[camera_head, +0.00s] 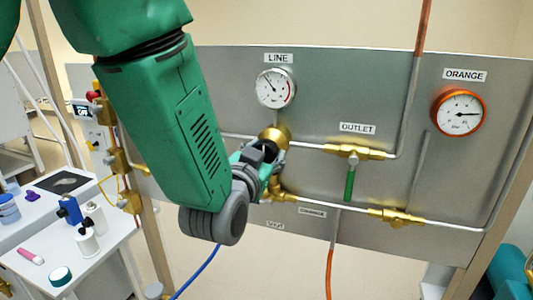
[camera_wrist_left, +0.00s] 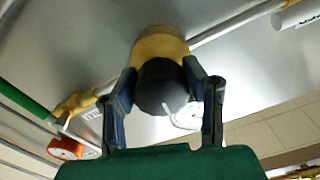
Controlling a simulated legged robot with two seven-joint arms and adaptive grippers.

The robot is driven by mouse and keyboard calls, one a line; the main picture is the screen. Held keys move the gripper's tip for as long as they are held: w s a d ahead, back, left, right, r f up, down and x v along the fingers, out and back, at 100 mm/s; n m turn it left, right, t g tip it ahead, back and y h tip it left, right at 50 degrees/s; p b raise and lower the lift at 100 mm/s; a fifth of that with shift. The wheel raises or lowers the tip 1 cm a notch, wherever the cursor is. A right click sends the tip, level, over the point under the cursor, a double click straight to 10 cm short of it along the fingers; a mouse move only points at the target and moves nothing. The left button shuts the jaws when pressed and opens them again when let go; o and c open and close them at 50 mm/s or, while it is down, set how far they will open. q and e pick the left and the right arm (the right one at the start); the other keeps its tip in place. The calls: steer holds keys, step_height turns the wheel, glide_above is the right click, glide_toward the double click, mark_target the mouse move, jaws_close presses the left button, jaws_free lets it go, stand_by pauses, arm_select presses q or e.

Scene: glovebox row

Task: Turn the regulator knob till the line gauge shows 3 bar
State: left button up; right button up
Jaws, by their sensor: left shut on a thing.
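The black regulator knob (camera_head: 269,150) sits on a brass regulator body (camera_head: 275,135) in the middle of the grey panel. My left gripper (camera_head: 265,158) is shut on the knob. In the left wrist view its two fingers lie on either side of the knob (camera_wrist_left: 160,84), with the brass body (camera_wrist_left: 158,44) behind. The line gauge (camera_head: 276,88) is above the regulator, under the LINE label. Its needle points up and left; the numbers are too small to read. In the wrist view a white dial, probably this gauge (camera_wrist_left: 187,119), is partly hidden behind knob and finger. My right gripper is not in view.
An outlet valve (camera_head: 357,152) with a green handle (camera_head: 350,182) is right of the regulator. An orange-rimmed gauge (camera_head: 459,112) is further right. Metal pipes cross the panel. A white table (camera_head: 35,262) with bottles stands at the left.

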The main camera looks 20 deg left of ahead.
arm_select(q)
steer(key=shift+r, duration=0.1)
steer(key=o, duration=1.2)
steer(key=shift+c, duration=0.2)
steer(key=shift+d, duration=0.1)
steer(key=s, duration=0.7)
steer(key=shift+s, duration=0.2)
